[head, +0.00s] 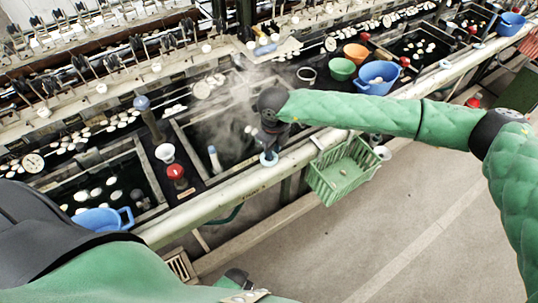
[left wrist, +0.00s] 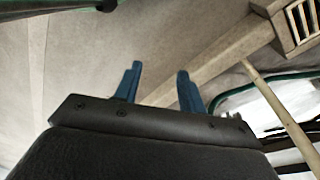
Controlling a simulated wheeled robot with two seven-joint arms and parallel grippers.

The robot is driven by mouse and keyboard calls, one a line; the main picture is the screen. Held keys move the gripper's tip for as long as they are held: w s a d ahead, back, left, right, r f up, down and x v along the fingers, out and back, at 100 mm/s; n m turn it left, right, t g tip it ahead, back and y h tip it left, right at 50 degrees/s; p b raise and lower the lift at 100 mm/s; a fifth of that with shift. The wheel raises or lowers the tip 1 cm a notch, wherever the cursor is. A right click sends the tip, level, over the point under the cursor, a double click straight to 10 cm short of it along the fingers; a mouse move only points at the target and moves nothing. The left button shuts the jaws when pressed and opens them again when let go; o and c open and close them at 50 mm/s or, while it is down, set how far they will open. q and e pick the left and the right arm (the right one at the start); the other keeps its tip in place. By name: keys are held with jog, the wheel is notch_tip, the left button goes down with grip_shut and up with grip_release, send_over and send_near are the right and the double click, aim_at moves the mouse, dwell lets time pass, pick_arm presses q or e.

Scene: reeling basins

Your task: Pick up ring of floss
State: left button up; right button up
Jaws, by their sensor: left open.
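My right gripper (head: 269,150) points down at the front rail of the basins, at the end of the green arm from the right. A small pale blue ring-shaped thing (head: 269,160) shows at its tip on the rail. I cannot tell whether this is the ring of floss, or whether the jaws hold it. My left gripper (left wrist: 160,70) shows two blue fingers apart with nothing between them. It is over the floor, low in front of the basins; in the head view my left arm covers the bottom left.
A green basket (head: 343,171) hangs at the front rail (head: 215,195). Steaming basins with white cocoons lie behind. Blue (head: 377,78), green (head: 342,69) and orange (head: 357,52) bowls stand farther right, a blue scoop (head: 103,219) at left. The floor (head: 400,235) at right is open.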

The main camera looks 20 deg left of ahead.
jog(key=shift+f, duration=0.2)
jog(key=c, duration=0.5)
jog(key=shift+o, duration=0.2)
jog(key=shift+r, duration=0.2)
